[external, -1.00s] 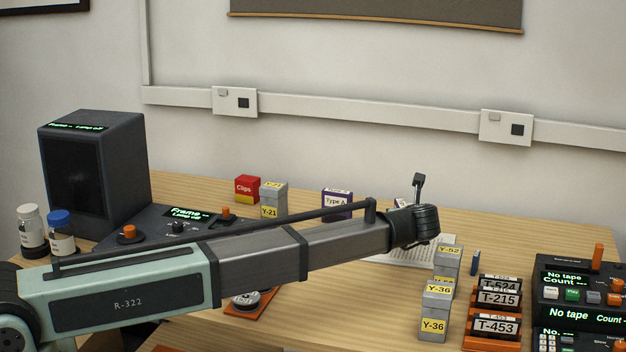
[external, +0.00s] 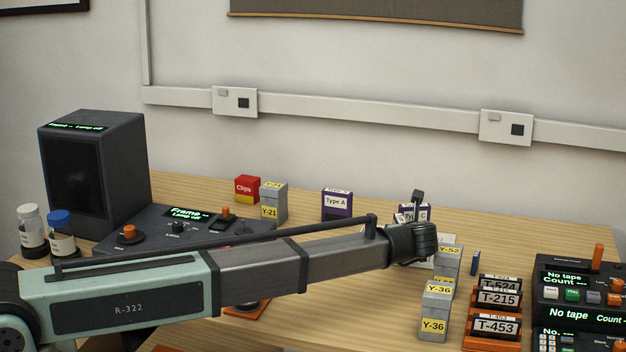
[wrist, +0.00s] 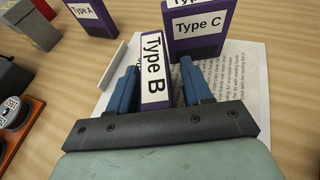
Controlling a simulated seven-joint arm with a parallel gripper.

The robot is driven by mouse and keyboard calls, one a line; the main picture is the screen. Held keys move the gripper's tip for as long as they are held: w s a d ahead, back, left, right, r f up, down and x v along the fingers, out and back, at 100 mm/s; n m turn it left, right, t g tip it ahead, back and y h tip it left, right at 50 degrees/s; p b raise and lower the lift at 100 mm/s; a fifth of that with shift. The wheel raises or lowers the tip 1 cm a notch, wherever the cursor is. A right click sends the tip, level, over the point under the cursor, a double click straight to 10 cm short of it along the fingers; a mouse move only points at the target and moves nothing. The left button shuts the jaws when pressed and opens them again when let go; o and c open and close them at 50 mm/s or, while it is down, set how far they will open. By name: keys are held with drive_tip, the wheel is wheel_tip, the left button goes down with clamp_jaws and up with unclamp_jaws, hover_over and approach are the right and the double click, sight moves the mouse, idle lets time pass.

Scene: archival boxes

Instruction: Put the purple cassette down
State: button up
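The purple cassette with the white "Type B" label (wrist: 155,70) stands out from between the two blue fingers of my gripper (wrist: 160,85) in the wrist view. In the external view my arm's end (external: 412,243) hides the fingers and this cassette.
A purple "Type C" cassette (wrist: 198,32) stands just beyond, by a printed sheet (wrist: 240,75). A purple "Type A" cassette (external: 337,206) stands farther left. Grey boxes Y-52 (external: 449,254) and Y-36 (external: 434,312) stand right of my arm's end. Bare wood lies between Type A and Type C.

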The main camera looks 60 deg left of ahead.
drive_tip(key=shift+r, duration=0.15)
drive_tip(key=v, duration=0.3)
drive_tip(key=shift+s+d+r, duration=0.1)
wheel_tip(320, 180, up, 5)
drive_tip(key=shift+r, duration=0.95)
drive_tip(key=shift+o, duration=0.5)
idle(1.6)
